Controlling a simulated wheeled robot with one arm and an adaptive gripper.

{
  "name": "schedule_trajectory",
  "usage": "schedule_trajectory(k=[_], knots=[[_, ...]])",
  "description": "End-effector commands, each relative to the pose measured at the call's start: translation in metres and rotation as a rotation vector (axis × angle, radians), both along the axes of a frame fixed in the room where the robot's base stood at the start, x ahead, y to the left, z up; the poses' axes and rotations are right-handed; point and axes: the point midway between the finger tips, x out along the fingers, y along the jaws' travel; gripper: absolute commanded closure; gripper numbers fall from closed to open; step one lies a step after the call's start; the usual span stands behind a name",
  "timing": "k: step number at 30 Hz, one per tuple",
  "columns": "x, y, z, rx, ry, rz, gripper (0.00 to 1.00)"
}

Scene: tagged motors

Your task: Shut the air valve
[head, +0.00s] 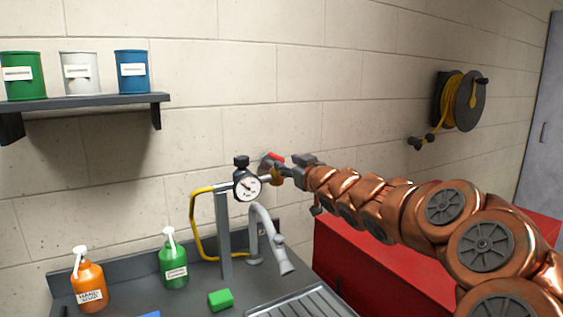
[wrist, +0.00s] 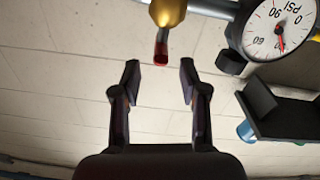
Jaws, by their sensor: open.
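The air valve has a brass body (wrist: 168,10) with a red lever (wrist: 161,50) seen nearly end-on in the wrist view. In the head view the red lever (head: 274,156) shows beside the pressure gauge (head: 247,186), on the pipe to its right. My gripper (head: 287,165) is at the valve in the head view and partly hides it. In the wrist view my gripper (wrist: 160,82) is open, with its two fingers apart and nothing between them. The lever's end lies just beyond the fingertips, roughly midway between them. I cannot tell whether anything touches.
A grey post (head: 223,235) carries the gauge, with a yellow hose (head: 194,225) at its left. A sink sprayer (head: 270,238), an orange soap bottle (head: 89,281) and a green bottle (head: 173,262) stand below. A shelf (head: 90,102) holds cans at upper left. A red cabinet (head: 350,262) lies under my arm.

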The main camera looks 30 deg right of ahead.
Motion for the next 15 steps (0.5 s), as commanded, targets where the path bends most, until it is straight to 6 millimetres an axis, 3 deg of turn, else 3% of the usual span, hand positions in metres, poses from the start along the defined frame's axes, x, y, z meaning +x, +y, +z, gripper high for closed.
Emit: schedule_trajectory(k=[6, 15], knots=[[-0.027, 0.003, 0.001, 0.001, -0.002, 0.000, 0.57], [-0.038, 0.004, 0.000, -0.001, -0.001, 0.001, 0.57]])
